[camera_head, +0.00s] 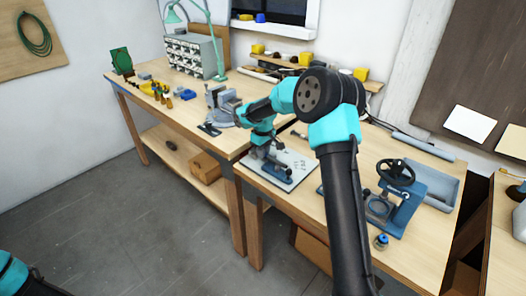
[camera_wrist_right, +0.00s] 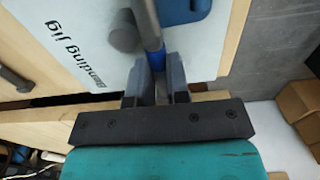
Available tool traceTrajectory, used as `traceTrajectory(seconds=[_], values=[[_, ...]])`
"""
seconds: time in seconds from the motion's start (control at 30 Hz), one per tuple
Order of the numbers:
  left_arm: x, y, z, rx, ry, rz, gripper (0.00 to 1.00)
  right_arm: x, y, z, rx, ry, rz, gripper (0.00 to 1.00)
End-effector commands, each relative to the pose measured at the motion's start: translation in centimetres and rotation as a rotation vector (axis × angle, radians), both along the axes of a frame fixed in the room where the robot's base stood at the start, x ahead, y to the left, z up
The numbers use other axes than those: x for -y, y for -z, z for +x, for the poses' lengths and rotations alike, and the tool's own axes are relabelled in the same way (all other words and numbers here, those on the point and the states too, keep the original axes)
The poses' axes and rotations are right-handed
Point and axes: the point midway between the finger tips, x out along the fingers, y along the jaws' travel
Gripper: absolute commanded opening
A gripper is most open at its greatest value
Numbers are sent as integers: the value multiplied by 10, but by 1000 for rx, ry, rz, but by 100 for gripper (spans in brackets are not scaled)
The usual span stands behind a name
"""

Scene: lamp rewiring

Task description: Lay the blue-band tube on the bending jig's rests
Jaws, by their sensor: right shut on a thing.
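The blue-band tube (camera_wrist_right: 146,20) is a grey rod with a blue band, seen in the right wrist view. My right gripper (camera_wrist_right: 155,82) is shut on it, close to the band. The tube runs from the jaws out over the white plate of the bending jig (camera_wrist_right: 90,45), beside a round grey post (camera_wrist_right: 124,32). I cannot tell whether the tube touches the rests. In the head view my right gripper (camera_head: 262,158) is low over the jig plate (camera_head: 294,171), and the tube is hard to make out. Only part of my left arm shows at the lower left; its gripper is out of view.
A blue press with a black handwheel (camera_head: 398,195) stands right of the jig, with a small blue-topped jar (camera_head: 381,241) in front. A vise (camera_head: 219,103) and a drawer cabinet (camera_head: 191,55) stand on the left bench (camera_head: 165,75). A gap separates the benches.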

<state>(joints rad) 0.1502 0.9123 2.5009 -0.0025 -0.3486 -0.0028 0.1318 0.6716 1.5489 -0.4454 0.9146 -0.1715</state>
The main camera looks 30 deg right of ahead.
Motion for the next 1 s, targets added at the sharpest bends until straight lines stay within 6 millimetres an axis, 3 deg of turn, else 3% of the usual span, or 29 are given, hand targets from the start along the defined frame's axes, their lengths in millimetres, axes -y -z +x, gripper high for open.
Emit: traceTrajectory(seconds=[0.03, 0.1, 0.13, 0.43, 0.8, 1.0], values=[[0, 0, 0, 0, 0, 0, 53, -1, 12, -4, -20, 0, 4, 0], [0, 0, 0, 0, 0, 0, 53, -1, 13, -4, -21, 1, 5, 0], [0, 0, 0, 0, 0, 0, 53, -1, 13, -4, -21, 1, 5, 18], [0, 0, 0, 0, 0, 0, 53, -2, 13, -4, -23, 0, 6, 46], [0, 0, 0, 0, 0, 0, 53, -4, 11, -4, -25, -2, 8, 46], [0, 0, 0, 0, 0, 0, 53, -4, -3, -4, -22, -3, 7, 41]])
